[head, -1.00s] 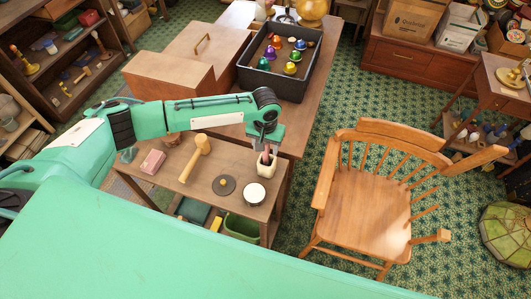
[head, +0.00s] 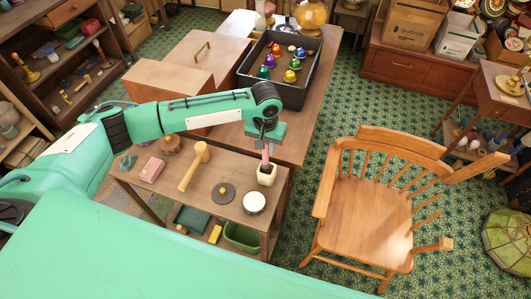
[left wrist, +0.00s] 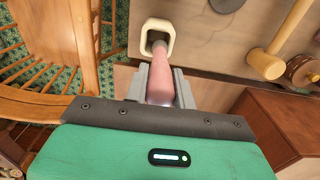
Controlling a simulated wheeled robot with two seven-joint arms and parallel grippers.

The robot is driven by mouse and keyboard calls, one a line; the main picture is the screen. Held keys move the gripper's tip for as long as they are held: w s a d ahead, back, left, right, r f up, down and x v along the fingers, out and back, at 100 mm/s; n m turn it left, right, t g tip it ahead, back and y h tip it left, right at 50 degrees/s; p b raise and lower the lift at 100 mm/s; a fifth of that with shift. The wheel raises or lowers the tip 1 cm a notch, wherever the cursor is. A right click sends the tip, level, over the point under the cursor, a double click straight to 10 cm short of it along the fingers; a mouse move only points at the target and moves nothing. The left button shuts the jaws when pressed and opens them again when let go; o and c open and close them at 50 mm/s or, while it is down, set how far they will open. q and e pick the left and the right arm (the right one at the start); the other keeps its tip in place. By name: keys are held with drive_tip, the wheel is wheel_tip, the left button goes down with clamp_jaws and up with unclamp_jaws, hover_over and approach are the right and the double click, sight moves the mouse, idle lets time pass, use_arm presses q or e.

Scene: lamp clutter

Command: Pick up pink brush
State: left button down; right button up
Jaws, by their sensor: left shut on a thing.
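The pink brush (head: 265,154) is upright, gripped at its upper part by my left gripper (head: 265,143). Its lower end is dark and lies over the mouth of a cream square cup (head: 267,180); whether the tip is still inside or just above the rim, I cannot tell. In the left wrist view the pink handle (left wrist: 161,80) sits between the two grey fingers, pointing towards the cup (left wrist: 146,37). The left gripper is shut on the brush. My right gripper is not in view.
The small table (head: 211,213) holds a wooden mallet (head: 194,166), a dark disc (head: 223,193), a round white-topped tin (head: 254,202) and a pink block (head: 152,170). A black tray of coloured bells (head: 261,87) stands behind. A wooden chair (head: 370,210) is at right.

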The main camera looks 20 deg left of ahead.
use_arm(q)
wheel_tip(320, 180, up, 16)
drive_tip(key=b, duration=0.2)
drive_tip(key=shift+f, duration=0.15)
drive_tip(key=c, duration=1.9)
unclamp_jaws()
drive_tip(key=shift+c, duration=0.2)
clamp_jaws()
